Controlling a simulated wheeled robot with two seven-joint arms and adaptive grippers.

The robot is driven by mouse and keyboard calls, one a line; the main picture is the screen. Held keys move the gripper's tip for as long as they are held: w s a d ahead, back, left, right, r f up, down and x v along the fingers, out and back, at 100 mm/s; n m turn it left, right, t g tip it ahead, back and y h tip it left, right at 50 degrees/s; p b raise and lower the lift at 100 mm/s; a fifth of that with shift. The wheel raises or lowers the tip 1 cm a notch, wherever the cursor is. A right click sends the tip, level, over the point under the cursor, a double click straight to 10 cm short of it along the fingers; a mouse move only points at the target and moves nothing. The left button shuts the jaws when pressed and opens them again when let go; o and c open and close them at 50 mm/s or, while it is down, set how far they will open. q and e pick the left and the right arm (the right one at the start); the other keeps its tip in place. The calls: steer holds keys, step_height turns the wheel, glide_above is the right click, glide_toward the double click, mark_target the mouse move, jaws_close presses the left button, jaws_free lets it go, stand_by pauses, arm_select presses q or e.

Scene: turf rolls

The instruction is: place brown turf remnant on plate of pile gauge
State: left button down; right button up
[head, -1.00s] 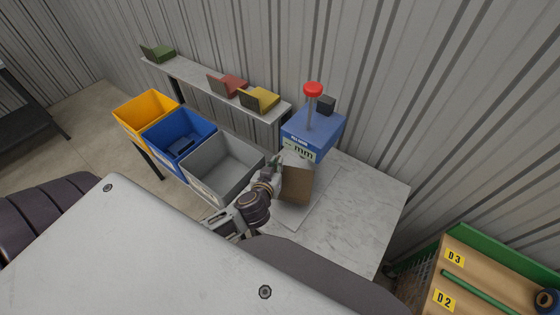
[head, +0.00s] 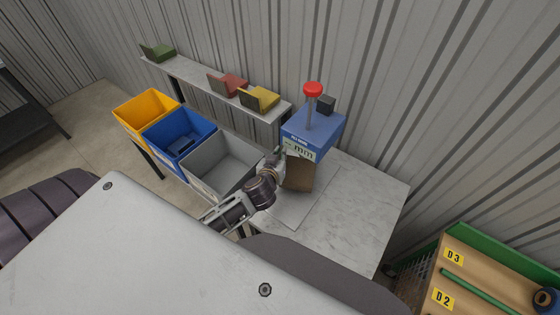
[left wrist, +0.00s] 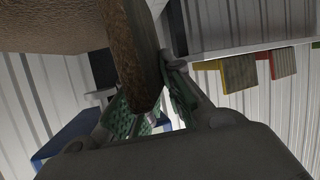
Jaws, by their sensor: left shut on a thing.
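The brown turf remnant (head: 299,174) is a flat brown square held at its edge by my left gripper (head: 281,156). In the left wrist view the remnant (left wrist: 128,45) runs down between the green-padded fingers (left wrist: 150,112), which are shut on it. The pile gauge (head: 318,130) is a blue box with a red-knobbed post and an "mm" display. The remnant is right in front of the gauge and covers part of the pale plate (head: 310,206). I cannot tell whether the remnant touches the plate. My right gripper is not in view.
Grey (head: 197,180), blue (head: 150,142) and yellow (head: 122,112) bins stand left of the white table (head: 368,195). A shelf (head: 196,76) behind carries green, red and yellow pieces. A rack (head: 475,262) with D2 and D3 labels stands at the lower right. The table's right side is clear.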

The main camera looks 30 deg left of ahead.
arm_select(q)
steer(key=shift+f, duration=1.6)
steer(key=c, duration=1.5)
jaws_free()
steer(key=shift+v, duration=6.05)
steer(key=shift+r, duration=0.1)
